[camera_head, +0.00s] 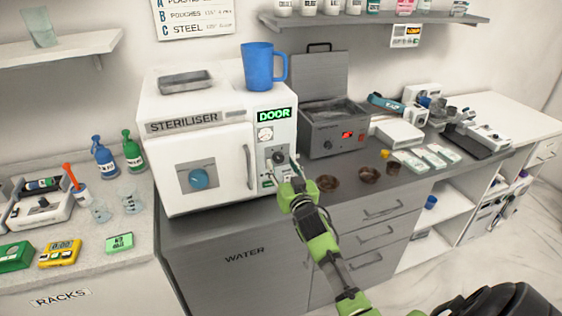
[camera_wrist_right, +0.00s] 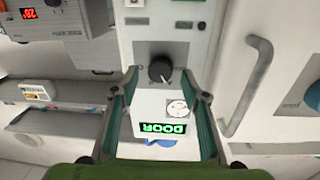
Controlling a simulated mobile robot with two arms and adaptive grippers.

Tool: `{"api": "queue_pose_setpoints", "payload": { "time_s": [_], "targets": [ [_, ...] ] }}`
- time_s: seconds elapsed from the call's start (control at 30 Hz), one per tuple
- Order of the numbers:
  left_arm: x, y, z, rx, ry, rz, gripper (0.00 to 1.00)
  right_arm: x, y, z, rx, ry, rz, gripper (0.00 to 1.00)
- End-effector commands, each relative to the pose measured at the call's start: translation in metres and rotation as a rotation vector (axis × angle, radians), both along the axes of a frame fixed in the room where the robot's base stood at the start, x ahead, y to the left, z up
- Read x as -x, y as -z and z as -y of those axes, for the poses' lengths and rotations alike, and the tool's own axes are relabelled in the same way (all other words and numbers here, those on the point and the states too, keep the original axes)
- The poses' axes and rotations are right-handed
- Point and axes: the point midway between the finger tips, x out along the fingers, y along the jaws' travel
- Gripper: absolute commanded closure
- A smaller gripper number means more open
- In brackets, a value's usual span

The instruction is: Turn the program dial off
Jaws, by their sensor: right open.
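The program dial (camera_head: 278,157) is a small dark knob on the right-hand control panel of the white steriliser (camera_head: 215,143). It also shows in the wrist view, which is upside down, as a black round knob (camera_wrist_right: 160,69) with a pale pointer mark toward the picture's lower right. The green display (camera_head: 274,115) above the dial reads DOOR. My right gripper (camera_head: 282,171) is in front of the panel, its open fingers on either side of the dial. I cannot tell if they touch it. My left gripper is not in view.
A blue mug (camera_head: 262,68) and a metal tray (camera_head: 186,82) sit on the steriliser. Its door handle (camera_head: 249,166) is left of the panel. A grey bath (camera_head: 335,127) with a raised lid stands to the right, with small brown bowls (camera_head: 328,183) in front.

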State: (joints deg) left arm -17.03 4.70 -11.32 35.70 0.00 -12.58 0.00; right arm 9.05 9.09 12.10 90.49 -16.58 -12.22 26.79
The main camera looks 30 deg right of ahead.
Motion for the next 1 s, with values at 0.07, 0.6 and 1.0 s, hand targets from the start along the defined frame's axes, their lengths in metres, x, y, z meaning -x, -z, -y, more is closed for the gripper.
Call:
{"api": "queue_pose_setpoints", "payload": {
  "time_s": [0.07, 0.6, 1.0],
  "targets": [
    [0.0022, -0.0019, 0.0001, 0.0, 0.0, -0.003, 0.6, -0.007, -0.001, 0.002, -0.001, 0.0, 0.0, 0.58],
    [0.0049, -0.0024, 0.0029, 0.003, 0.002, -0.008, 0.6, -0.0144, 0.0002, 0.0042, 0.0, 0.0, 0.0, 0.79],
    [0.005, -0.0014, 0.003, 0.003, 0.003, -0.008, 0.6, -0.0143, 0.0005, 0.0041, 0.021, 0.0, -0.005, 0.97]
  ]
}}
